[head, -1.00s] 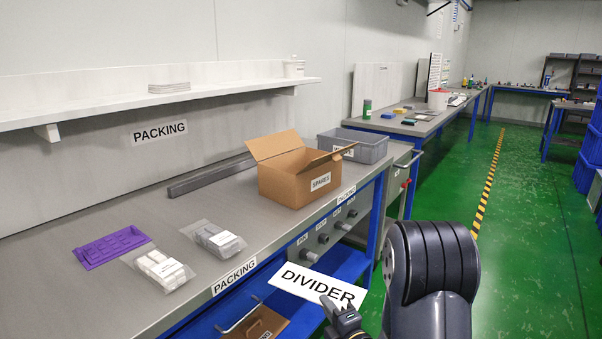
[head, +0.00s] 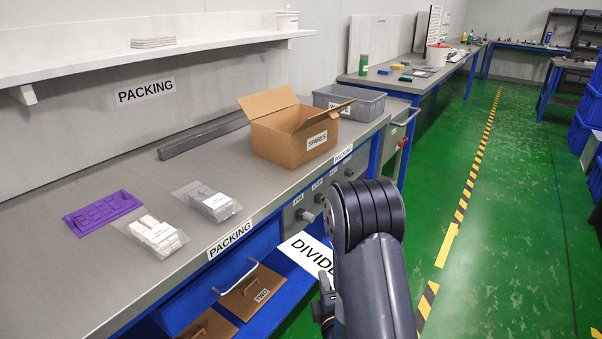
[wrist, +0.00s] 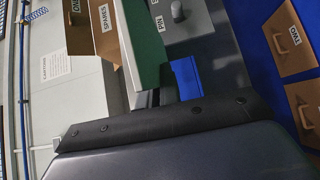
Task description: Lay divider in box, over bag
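The white divider (head: 308,252), a flat sheet lettered DIVIDER, is held off the bench's front edge, partly hidden by my arm. My gripper (head: 326,300) is at its near edge and appears shut on it; the fingertips are partly hidden. The open cardboard box (head: 283,140), labelled SPARES, stands on the bench with its flaps up; its inside is hidden, so I cannot tell whether a bag lies in it. It shows sideways in the wrist view (wrist: 132,45). A clear bag of white parts (head: 154,236) and a bag of grey parts (head: 209,201) lie on the bench.
A purple tray (head: 103,211) lies left of the bags. A grey bin (head: 350,101) stands behind the box, and a long grey bar (head: 205,135) lies along the wall. Knobs stick out of the bench front. Green floor (head: 455,160) is open at right.

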